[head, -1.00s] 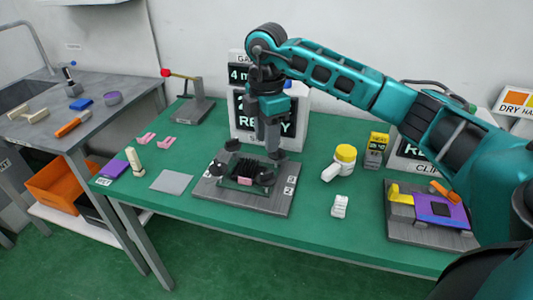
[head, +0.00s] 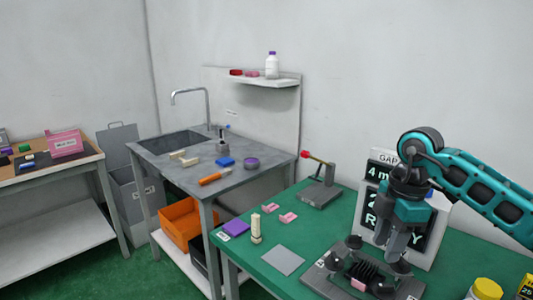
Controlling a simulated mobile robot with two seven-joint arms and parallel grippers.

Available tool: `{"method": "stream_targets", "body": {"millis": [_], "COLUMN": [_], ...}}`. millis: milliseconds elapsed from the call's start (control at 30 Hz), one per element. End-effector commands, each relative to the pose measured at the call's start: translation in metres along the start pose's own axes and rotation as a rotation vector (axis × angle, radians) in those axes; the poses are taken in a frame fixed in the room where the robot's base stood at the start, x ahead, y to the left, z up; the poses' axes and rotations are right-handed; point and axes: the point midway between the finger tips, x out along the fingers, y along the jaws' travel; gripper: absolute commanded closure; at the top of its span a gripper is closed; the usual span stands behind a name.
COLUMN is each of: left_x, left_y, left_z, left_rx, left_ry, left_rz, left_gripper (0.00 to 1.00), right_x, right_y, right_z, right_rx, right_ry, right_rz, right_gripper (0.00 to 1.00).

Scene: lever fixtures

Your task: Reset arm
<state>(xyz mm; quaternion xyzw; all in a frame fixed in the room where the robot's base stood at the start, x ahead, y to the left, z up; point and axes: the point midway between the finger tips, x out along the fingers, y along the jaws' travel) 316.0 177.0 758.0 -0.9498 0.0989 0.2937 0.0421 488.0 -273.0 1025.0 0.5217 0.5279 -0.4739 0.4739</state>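My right gripper (head: 393,251) points down over the back right of a dark fixture (head: 322,284) on the green table (head: 245,255). Whether its fingers are apart or shut is unclear at this angle, and nothing clearly shows between them. The fixture has several black round knobs, a ribbed black middle and a pink piece (head: 358,284) at its front. A lever stand (head: 319,196) with a red-tipped lever (head: 318,157) stands at the back left of the green table, away from my gripper. My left gripper is out of view.
A display box (head: 436,222) stands behind my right gripper. A grey plate (head: 283,260), pink clips (head: 288,217), a cream peg (head: 256,229) and a purple pad (head: 236,228) lie left of the fixture. A yellow-capped jar (head: 487,289) stands at right. A sink bench (head: 180,172) is further left.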

Motion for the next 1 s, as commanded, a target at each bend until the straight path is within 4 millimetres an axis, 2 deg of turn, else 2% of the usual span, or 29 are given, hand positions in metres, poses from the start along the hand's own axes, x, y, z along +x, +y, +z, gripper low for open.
{"method": "stream_targets", "body": {"millis": [33,67,100,167,200,333,400,500,567,633,767,867,933,1000], "left_x": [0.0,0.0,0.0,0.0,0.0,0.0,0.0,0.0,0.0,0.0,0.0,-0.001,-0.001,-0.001], "left_y": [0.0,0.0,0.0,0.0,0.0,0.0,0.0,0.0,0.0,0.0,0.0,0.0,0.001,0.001], "left_z": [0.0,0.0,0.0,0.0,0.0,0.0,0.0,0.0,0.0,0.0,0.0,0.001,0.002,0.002], "left_rx": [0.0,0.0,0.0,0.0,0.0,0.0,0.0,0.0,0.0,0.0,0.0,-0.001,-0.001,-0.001], "left_ry": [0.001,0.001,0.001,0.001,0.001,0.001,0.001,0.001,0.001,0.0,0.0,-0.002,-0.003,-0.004], "left_rz": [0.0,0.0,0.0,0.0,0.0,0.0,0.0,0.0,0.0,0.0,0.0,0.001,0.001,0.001], "left_gripper": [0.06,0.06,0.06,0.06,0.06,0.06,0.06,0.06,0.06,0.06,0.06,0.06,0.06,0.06], "right_x": [0.017,0.026,0.038,0.055,0.062,0.062,0.054,0.041,0.036,0.036,0.059,0.099,0.137,0.176], "right_y": [-0.005,-0.008,-0.014,-0.026,-0.035,-0.06,-0.067,-0.068,-0.064,-0.056,-0.042,-0.043,-0.054,-0.075], "right_z": [-0.021,-0.036,-0.06,-0.101,-0.127,-0.198,-0.223,-0.242,-0.243,-0.235,-0.201,-0.164,-0.137,-0.113], "right_rx": [-0.072,-0.126,-0.202,-0.316,-0.379,-0.482,-0.467,-0.36,-0.253,-0.092,0.27,0.564,0.755,0.914], "right_ry": [0.082,0.146,0.249,0.436,0.57,0.988,1.188,1.42,1.518,1.585,1.563,1.427,1.286,1.131], "right_rz": [-0.017,-0.022,-0.023,-0.014,0.005,0.132,0.239,0.423,0.544,0.682,0.898,0.989,1.003,0.975], "right_gripper": [0.62,0.62,0.62,0.62,0.62,0.62,0.62,0.62,0.62,0.62,0.62,0.62,0.62,0.62]}}
